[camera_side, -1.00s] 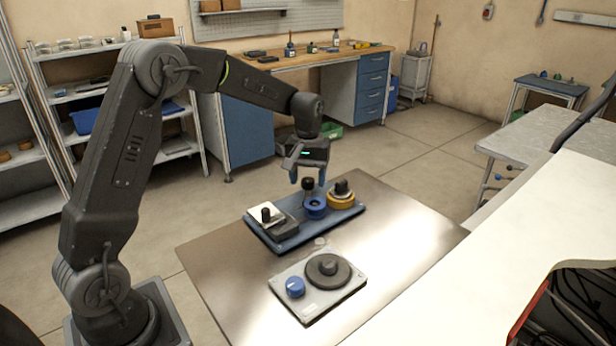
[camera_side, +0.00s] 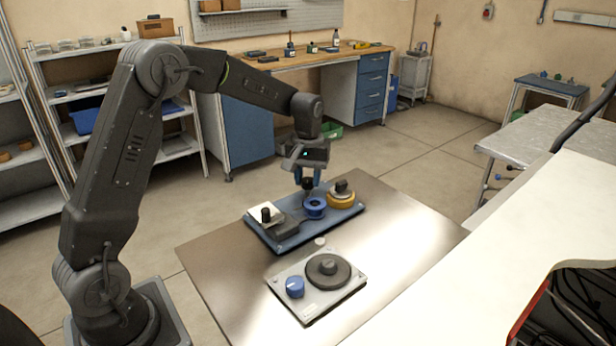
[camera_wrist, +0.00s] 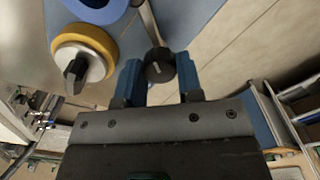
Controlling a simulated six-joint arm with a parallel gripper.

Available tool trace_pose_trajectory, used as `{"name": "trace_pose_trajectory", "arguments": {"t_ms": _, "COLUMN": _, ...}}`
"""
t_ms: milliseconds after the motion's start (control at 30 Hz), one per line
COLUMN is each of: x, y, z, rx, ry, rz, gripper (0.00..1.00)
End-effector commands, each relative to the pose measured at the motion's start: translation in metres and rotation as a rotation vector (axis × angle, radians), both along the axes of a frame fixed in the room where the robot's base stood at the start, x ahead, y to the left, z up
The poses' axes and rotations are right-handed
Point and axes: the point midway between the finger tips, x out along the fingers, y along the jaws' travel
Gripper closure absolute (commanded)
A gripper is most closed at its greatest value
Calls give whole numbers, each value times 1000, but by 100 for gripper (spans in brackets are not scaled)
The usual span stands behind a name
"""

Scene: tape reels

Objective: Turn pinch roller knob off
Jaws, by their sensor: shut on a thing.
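A black round knob (camera_wrist: 158,66) with a pale pointer line sits between my two blue fingers in the wrist view. My gripper (camera_wrist: 158,78) is shut on this knob, pointing down. In the side view my gripper (camera_side: 308,184) is at the far edge of the blue base plate (camera_side: 287,240), just behind the blue reel (camera_side: 315,207), and its fingers partly hide the knob. The yellow reel (camera_side: 343,201) with a dark knob on top stands to the right; it also shows in the wrist view (camera_wrist: 104,42). No label naming the pinch roller knob is readable.
A white-topped block (camera_side: 260,220) with a black knob stands at the plate's left end. Nearer on the metal table (camera_side: 225,255) is a grey unit (camera_side: 320,301) with a blue knob (camera_side: 295,287) and a dark disc (camera_side: 328,270). The table's right side is clear.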

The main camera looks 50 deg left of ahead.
Motion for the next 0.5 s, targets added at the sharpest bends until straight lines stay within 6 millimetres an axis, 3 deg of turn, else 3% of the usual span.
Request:
{"name": "trace_pose_trajectory", "arguments": {"t_ms": 267, "x": 0, "y": 0, "z": 0, "rx": -1, "ry": -1, "rz": -114, "gripper": 90}}
{"name": "trace_pose_trajectory", "arguments": {"t_ms": 500, "x": 1, "y": 0, "z": 0, "rx": 0, "ry": -1, "rz": -314, "gripper": 90}}
